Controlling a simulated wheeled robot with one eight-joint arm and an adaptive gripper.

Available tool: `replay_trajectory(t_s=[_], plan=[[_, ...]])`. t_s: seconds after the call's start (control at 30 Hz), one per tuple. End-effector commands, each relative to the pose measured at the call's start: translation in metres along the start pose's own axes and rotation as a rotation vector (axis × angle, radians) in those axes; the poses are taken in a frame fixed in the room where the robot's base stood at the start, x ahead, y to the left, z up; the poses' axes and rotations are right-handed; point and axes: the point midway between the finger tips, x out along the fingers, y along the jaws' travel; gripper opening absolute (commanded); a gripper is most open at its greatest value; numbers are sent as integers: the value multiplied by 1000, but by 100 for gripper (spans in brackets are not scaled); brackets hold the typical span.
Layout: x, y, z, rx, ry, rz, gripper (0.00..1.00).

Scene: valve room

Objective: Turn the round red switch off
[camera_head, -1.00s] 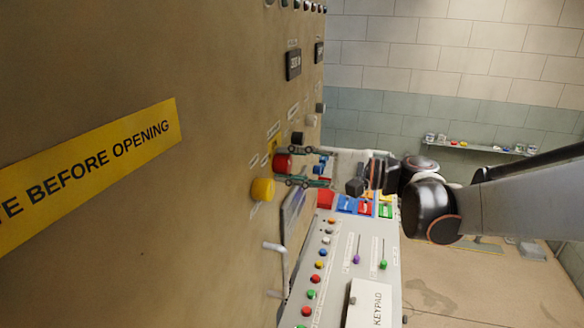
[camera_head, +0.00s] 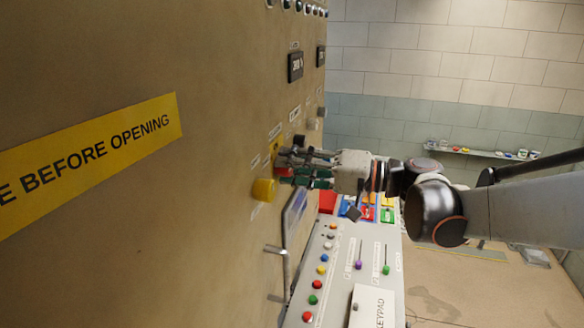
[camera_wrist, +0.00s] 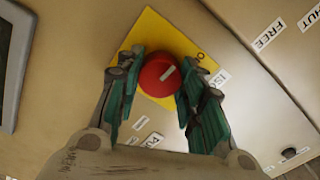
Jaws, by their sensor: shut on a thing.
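The round red switch (camera_wrist: 160,76) sits on a yellow square plate (camera_wrist: 152,30) in the wrist view, with a pale mark slanting across its face. My gripper (camera_wrist: 160,66) has its green-padded fingers on both sides of the switch and is shut on it. In the head view my gripper (camera_head: 291,170) reaches the tan panel from the right, and only a bit of red shows between the fingers.
A yellow knob (camera_head: 263,189) protrudes from the panel close to my gripper. A metal handle (camera_head: 276,250) sticks out below it. A console (camera_head: 340,265) with coloured buttons and sliders stands to the lower right. Labels surround the switch.

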Motion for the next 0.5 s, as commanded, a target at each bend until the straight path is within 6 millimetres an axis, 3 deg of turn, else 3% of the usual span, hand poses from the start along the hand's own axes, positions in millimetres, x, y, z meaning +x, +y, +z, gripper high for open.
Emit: replay_trajectory(t_s=[0.5], plan=[[0,1,1,-72,0,3,11]])
